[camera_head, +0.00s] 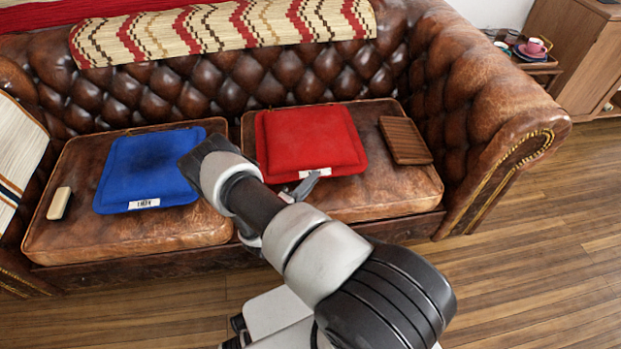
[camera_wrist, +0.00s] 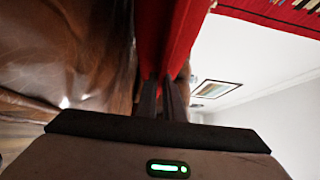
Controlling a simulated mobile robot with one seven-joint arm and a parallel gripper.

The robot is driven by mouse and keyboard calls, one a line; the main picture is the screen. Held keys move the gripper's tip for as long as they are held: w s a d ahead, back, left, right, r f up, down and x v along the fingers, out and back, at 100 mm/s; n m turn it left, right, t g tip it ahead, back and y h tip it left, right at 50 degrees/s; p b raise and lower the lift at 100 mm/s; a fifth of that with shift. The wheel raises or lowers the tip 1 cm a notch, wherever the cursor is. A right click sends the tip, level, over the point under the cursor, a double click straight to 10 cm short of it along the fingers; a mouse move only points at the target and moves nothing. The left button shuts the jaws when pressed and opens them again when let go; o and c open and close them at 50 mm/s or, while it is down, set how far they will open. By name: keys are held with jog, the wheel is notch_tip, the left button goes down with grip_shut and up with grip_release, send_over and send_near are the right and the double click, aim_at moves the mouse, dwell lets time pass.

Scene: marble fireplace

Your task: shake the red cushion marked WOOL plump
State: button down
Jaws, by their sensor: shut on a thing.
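The red cushion (camera_head: 308,138) is over the right seat of the brown leather sofa. It looks flat and square, with a white label on its front edge, too small to read. I cannot tell whether it rests on the seat or is slightly raised. My gripper (camera_head: 304,185) is at the cushion's front edge, by the label, and partly hidden by my arm. In the wrist view, my gripper's fingers (camera_wrist: 162,97) are shut on the edge of the red cushion (camera_wrist: 181,42), which stretches away from them.
A blue cushion (camera_head: 148,166) with a white label and a small cream-topped block (camera_head: 59,203) lie on the left seat. A brown slatted tray (camera_head: 405,140) lies right of the red cushion. A patterned throw (camera_head: 225,30) covers the backrest. Wooden floor at right is clear.

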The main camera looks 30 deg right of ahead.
notch_tip(320, 180, up, 14)
jog(key=p, duration=0.6)
jog(key=shift+f, duration=0.25)
notch_tip(320, 180, up, 7)
jog(key=p, duration=0.5)
notch_tip(320, 180, down, 7)
jog(key=b, duration=0.6)
dwell(0.9)
